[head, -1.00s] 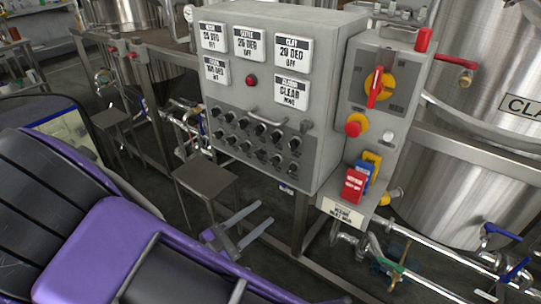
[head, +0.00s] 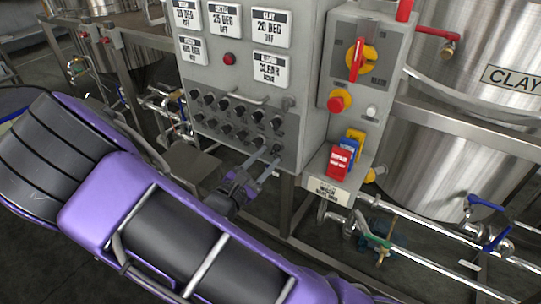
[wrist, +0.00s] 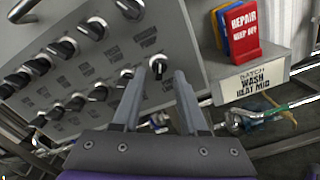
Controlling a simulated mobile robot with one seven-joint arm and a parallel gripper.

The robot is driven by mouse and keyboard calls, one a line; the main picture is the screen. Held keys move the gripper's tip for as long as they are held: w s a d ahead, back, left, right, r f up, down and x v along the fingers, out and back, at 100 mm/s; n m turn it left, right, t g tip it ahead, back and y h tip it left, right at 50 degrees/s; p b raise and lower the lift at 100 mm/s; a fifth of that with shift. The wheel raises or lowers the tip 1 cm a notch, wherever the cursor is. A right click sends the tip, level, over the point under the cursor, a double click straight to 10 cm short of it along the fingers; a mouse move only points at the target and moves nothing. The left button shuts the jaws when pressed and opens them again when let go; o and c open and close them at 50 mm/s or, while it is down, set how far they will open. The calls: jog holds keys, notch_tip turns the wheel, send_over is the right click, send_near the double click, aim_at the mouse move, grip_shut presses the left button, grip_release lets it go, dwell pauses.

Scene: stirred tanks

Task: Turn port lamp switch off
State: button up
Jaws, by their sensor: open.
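The control panel's lower plate (head: 222,122) carries two rows of black switch knobs. The small labels beside them are too blurred to single out the port lamp switch. My gripper (head: 270,156) is at the lower right of this plate in the head view. In the wrist view, my gripper (wrist: 155,73) is open, with its fingers pointing at the panel. The end knob of the lower row (wrist: 157,66) shows between the fingertips, and the neighbouring knob (wrist: 126,76) is just outside the left finger. I cannot tell whether the fingers touch a knob.
A metal handle (head: 248,98) sticks out above the knobs. To the right are a red-and-yellow rotary switch (head: 357,60), a red push button (head: 338,101) and a ledge with red, blue and yellow tags (head: 340,160). Pipes and a steel tank (head: 440,160) stand beyond.

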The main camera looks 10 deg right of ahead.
jog(key=shift+x, duration=1.25)
grip_shut()
